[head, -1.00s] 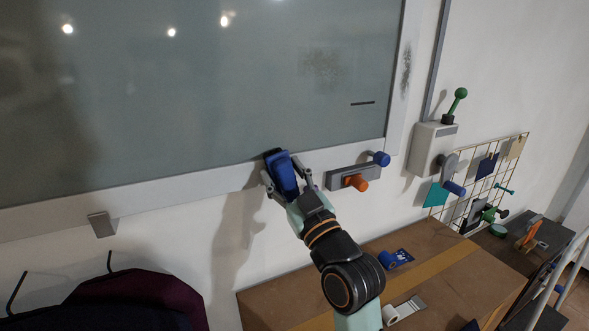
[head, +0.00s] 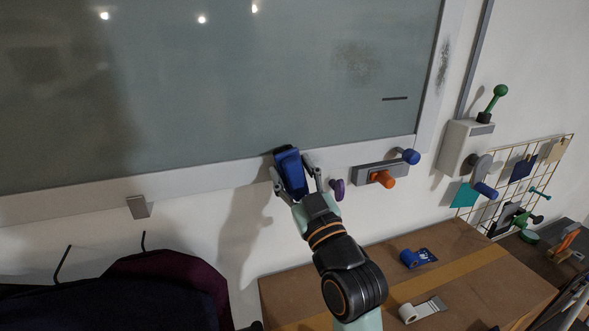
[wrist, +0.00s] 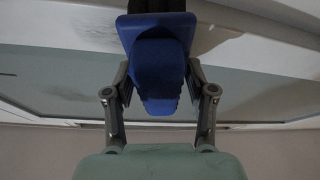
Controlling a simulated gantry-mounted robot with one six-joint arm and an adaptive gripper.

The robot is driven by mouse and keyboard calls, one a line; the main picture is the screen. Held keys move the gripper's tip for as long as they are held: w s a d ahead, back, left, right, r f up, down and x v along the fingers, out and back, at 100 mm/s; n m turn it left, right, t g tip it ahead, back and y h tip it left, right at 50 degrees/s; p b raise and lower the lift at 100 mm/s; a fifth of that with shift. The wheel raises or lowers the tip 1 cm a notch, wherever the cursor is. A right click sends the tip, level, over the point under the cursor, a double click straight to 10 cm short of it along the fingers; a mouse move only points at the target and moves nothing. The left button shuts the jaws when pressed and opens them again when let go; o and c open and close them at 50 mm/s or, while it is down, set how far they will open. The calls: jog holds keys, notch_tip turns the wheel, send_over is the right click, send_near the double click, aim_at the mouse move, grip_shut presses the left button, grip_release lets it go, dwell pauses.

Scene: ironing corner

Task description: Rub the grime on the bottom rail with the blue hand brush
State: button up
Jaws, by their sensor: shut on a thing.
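My gripper (head: 297,180) is shut on the blue hand brush (head: 291,170), with one finger on each side of it. The brush is up against the bottom rail (head: 190,180), the pale lower frame of the large grey-green pane. In the wrist view the brush (wrist: 158,60) has dark bristles at the top, against the pale rail. A dark smudge that looks like grime (wrist: 92,28) shows on the rail left of the brush there. A darker patch right of the brush may be grime or shadow. The head view hides the rail behind the brush.
A purple knob (head: 337,189) and a grey plate with an orange knob (head: 383,179) are close right of my gripper. A small grey bracket (head: 138,206) hangs left on the rail. Dark clothing (head: 165,285) hangs lower left. A brown box (head: 285,293) stands below.

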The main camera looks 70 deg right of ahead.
jog(key=shift+s+a+p, duration=0.4)
jog(key=shift+s+a, duration=1.5)
jog(key=shift+a, duration=0.05)
jog(key=shift+s+a, duration=1.05)
jog(key=shift+a, duration=0.05)
